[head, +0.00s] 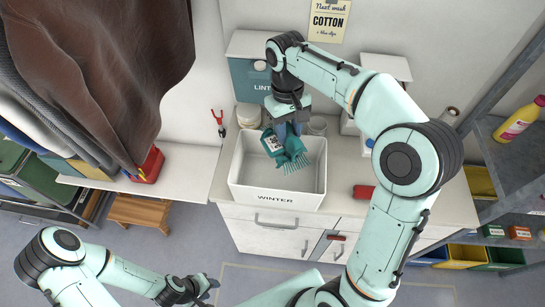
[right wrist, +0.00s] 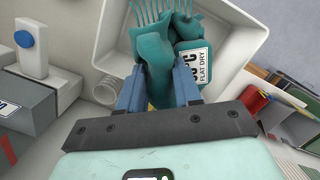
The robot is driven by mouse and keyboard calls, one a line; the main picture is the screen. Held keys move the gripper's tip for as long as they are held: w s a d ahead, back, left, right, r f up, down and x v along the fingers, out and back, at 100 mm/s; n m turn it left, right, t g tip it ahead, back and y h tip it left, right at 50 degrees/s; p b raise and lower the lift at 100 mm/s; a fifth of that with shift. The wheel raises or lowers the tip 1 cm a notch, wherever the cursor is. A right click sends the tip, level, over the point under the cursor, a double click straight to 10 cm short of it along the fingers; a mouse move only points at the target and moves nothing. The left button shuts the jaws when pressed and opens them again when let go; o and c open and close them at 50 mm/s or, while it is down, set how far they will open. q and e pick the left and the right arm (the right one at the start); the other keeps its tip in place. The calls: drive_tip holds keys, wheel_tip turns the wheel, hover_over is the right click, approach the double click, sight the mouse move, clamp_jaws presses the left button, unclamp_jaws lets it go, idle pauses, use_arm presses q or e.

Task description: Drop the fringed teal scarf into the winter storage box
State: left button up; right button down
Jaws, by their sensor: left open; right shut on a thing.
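My left gripper (head: 208,287) is open and empty at the lower left, away from the box.
A teal LINT bin (head: 250,78) stands behind the box. A red-handled tool (head: 219,124) hangs on the wall to the left. A red item (head: 363,192) lies right of the box. A brown cloth (head: 110,60) hangs at upper left. Shelves (head: 510,150) stand at right.

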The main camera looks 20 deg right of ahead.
drive_tip(key=shift+s+f, duration=0.15)
drive_tip(key=shift+f, duration=1.35)
drive_tip(key=shift+s+f, duration=0.15)
drive_tip(key=shift+f, duration=1.3)
drive_tip(key=c, duration=0.7)
unclamp_jaws()
drive_tip(key=shift+r, duration=0.1)
drive_tip(key=r, duration=0.4)
drive_tip(key=w+r, duration=0.1)
drive_tip(key=r, duration=0.3)
drive_tip(key=w+r, duration=0.1)
drive_tip(key=r, duration=0.3)
drive_tip(key=shift+r, duration=0.55)
